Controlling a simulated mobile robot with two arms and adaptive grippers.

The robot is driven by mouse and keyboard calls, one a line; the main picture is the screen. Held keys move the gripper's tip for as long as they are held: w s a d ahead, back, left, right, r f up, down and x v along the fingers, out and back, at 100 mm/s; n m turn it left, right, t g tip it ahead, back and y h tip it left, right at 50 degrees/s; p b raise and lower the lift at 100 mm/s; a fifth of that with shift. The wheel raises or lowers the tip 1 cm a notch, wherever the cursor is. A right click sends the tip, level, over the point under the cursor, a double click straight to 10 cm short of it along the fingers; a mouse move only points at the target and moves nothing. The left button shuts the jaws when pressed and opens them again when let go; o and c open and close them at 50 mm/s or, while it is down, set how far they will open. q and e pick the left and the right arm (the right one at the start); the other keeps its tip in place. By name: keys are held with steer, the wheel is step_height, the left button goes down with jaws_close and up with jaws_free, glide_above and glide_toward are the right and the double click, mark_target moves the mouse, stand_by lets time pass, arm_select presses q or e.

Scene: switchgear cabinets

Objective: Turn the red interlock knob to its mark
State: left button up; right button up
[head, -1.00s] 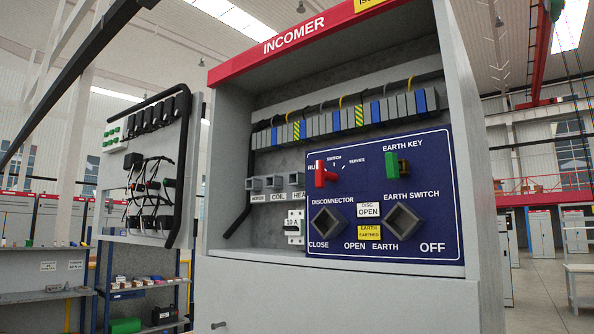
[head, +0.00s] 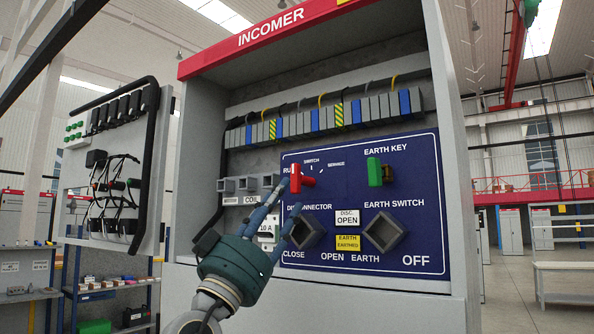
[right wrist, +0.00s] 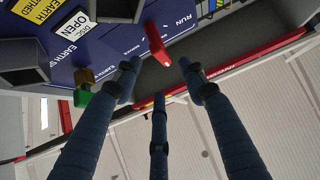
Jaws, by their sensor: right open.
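The red interlock knob (head: 301,179) sits at the upper left of the blue panel (head: 420,190) in the INCOMER cabinet, among the labels RUN, SWITCH and SERVICE. In the right wrist view the red knob (right wrist: 156,46) lies beyond and between the spread fingertips (right wrist: 158,80), with a gap and nothing held. My left gripper is not in view.
A green earth key (head: 376,171) is right of the knob. Two grey square sockets, the disconnector (head: 305,234) and earth switch (head: 386,230), are below. The open cabinet door (head: 110,165) with wiring stands at the left. The cabinet's side wall (head: 445,150) bounds the right.

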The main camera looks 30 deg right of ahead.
mark_target(295, 179)
steer(key=p+x, duration=0.5)
steer(key=x, duration=0.3)
steer(key=shift+w+d+r, duration=0.15)
steer(key=shift+d+r, duration=0.1)
steer(key=shift+d, duration=0.05)
